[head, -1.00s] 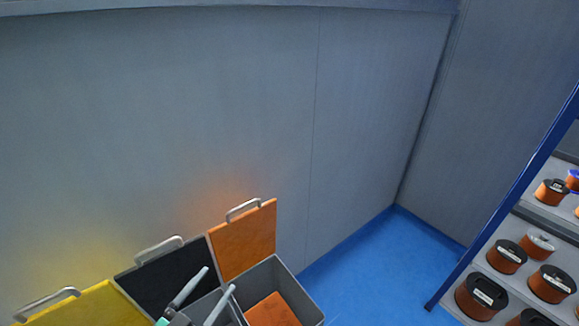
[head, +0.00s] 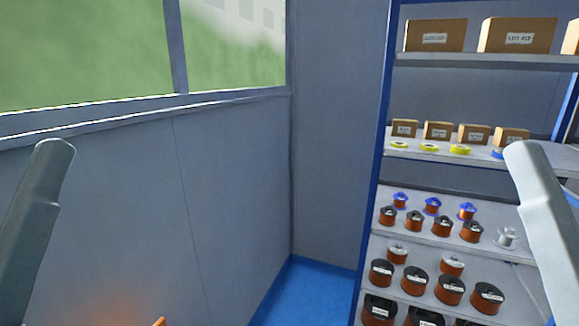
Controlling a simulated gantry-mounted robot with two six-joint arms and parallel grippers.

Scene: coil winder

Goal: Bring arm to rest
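One pale grey, blunt-ended part of mine (head: 35,215) rises at the left edge of the head view, and a like part (head: 548,220) stands at the right edge. Both are close to the camera, tilt inward toward the top and stand apart from everything in the room. They look like gripper fingers, one on each side, but the rest of each gripper is cut off by the frame. I cannot tell whether either is open or shut. Nothing held shows.
A blue-framed shelf rack (head: 373,190) on the right holds cardboard boxes (head: 436,36), yellow rings (head: 429,147) and copper wire spools (head: 450,290). A grey wall with a window (head: 235,45) is on the left. Blue floor (head: 305,292) is clear between them.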

